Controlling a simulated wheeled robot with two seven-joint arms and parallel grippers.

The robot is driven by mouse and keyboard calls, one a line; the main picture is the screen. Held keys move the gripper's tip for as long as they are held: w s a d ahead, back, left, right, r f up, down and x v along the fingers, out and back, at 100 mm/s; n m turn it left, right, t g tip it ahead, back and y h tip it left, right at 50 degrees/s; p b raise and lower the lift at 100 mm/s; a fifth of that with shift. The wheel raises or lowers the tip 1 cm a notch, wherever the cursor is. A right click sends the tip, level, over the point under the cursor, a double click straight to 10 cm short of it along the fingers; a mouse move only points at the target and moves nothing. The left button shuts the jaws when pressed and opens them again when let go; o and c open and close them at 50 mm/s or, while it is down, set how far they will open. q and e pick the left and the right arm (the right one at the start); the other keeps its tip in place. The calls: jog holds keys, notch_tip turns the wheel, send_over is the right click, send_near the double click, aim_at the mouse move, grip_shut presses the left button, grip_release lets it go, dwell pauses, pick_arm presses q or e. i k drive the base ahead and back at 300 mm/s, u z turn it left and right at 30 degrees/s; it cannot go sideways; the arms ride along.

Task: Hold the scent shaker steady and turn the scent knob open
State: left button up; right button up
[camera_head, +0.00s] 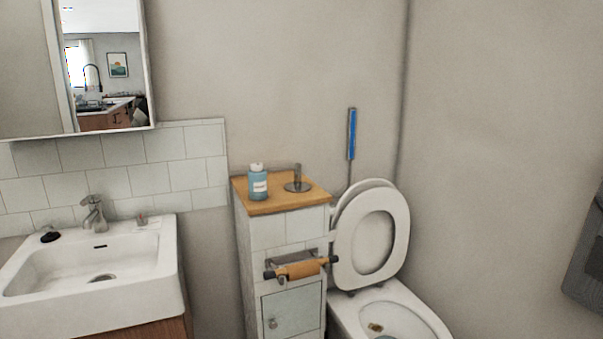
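A small blue bottle (258,185) with a pale label stands upright on the wooden top of a narrow tiled cabinet; it looks like the scent shaker. Its white cap (256,167) sits on top and may be the scent knob. I cannot tell at this size whether the knob is open or closed. Neither of my grippers is in view, and nothing touches the bottle.
A metal stand with an upright post (297,184) is right of the bottle on the cabinet top (272,206). A paper roll holder (300,270) sticks out below. A white sink (92,270) is left, and a toilet with raised seat (372,240) is right.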

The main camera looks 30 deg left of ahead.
aim_at(254, 167)
jog(key=u, duration=0.3)
jog(key=i, duration=1.1)
jog(key=u, duration=0.6)
